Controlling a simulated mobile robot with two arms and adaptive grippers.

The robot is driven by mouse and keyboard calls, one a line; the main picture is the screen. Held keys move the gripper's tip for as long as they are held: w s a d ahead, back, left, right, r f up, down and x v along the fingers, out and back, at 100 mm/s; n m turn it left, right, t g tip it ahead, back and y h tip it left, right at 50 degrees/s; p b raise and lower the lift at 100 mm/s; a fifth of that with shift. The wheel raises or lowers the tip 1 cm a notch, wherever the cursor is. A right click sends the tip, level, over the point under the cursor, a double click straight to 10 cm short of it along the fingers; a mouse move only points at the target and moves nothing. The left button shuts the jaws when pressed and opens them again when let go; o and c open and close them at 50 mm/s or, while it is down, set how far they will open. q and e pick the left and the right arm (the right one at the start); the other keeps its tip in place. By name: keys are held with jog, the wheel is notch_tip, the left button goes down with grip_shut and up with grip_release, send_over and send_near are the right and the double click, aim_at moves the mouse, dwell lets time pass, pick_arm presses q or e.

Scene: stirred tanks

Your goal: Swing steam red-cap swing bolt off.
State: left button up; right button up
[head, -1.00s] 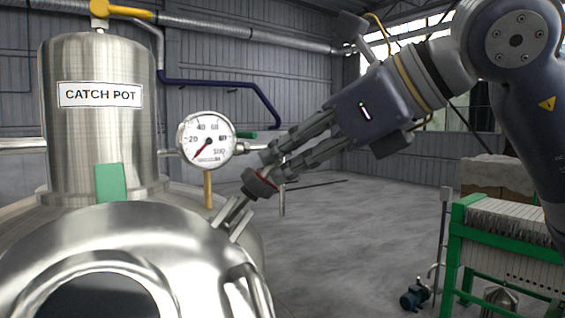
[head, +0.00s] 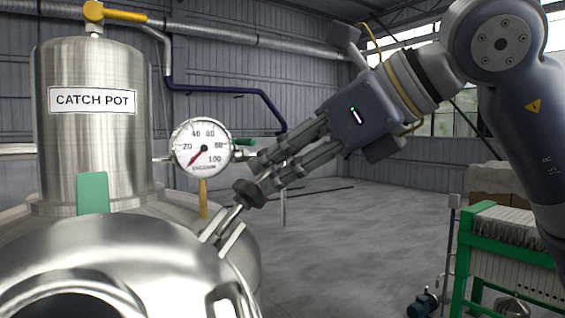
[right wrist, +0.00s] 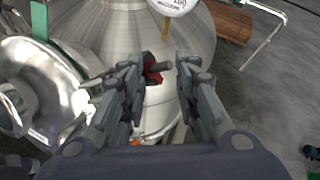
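The swing bolt (head: 222,224) is a metal rod slanting up to the right from the rim of the rounded steel lid (head: 130,245), with a dark nut-like cap (head: 248,193) on its end. The cap's red part (right wrist: 153,68) shows in the right wrist view. My right gripper (head: 264,174) reaches in from the upper right with its fingertips at the cap. In the right wrist view its fingers (right wrist: 158,72) stand apart on either side of the red cap, with a gap to the right finger. Whether the left finger touches cannot be told. My left gripper is not in view.
A pressure gauge (head: 202,147) sits just above and left of the fingertips. The CATCH POT vessel (head: 95,150) stands at the left, with a green plate (head: 92,193) before it. A green-framed filter press (head: 510,235) stands at the right. The floor between is open.

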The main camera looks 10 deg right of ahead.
jog(key=v, duration=1.1)
jog(key=shift+s+d+r, duration=0.15)
jog(key=shift+s, duration=0.2)
jog(key=shift+c, duration=0.3)
